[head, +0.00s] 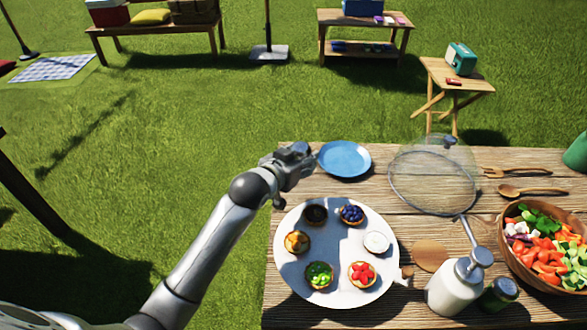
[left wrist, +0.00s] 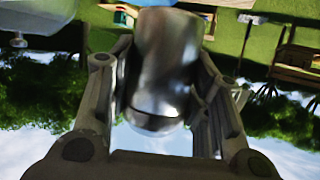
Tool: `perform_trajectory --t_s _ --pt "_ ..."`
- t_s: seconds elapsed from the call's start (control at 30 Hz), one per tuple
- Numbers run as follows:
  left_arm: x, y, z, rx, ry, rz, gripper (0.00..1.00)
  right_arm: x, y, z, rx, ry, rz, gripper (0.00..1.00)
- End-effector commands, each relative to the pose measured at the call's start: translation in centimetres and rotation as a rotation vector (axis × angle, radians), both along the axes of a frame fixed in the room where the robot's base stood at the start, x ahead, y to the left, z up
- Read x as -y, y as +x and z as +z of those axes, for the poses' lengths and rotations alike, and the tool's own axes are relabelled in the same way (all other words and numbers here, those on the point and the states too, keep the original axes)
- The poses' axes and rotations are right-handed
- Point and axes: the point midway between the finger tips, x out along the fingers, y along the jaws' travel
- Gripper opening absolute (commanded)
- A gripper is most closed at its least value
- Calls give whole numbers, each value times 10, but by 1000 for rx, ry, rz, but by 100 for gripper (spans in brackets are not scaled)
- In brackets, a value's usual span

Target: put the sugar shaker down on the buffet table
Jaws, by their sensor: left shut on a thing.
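My left gripper (head: 296,160) is above the far left edge of the wooden buffet table (head: 390,318), just left of a blue plate. In the left wrist view, the left gripper (left wrist: 160,105) is shut on a shiny metal cylinder, the sugar shaker (left wrist: 165,65). Its sides are between the fingers. In the head view the shaker is hard to make out at the gripper. I cannot tell how far above the table it is. My right gripper is not in view.
The blue plate (head: 345,159), a mesh dome (head: 434,180), a white platter (head: 285,262) of tarts, a pump bottle (head: 452,290), a dark green jar (head: 499,294) and a salad bowl (head: 515,268) crowd the table.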

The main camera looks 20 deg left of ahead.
Motion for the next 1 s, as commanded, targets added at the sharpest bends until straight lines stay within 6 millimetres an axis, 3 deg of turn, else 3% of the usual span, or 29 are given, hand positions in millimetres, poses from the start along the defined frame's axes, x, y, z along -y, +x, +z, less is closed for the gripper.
perform_trajectory --t_s 0.1,0.4,0.63,0.8,1.0 --pt "-11 19 -16 -2 2 1 17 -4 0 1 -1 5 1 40" --pt "-26 46 -53 1 1 0 17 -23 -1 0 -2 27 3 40" --pt "-31 54 -64 1 -1 0 17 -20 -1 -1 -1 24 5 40" --pt "-31 54 -89 -1 0 0 17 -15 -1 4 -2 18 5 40" --pt "-31 54 -95 2 0 0 17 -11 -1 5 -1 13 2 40"
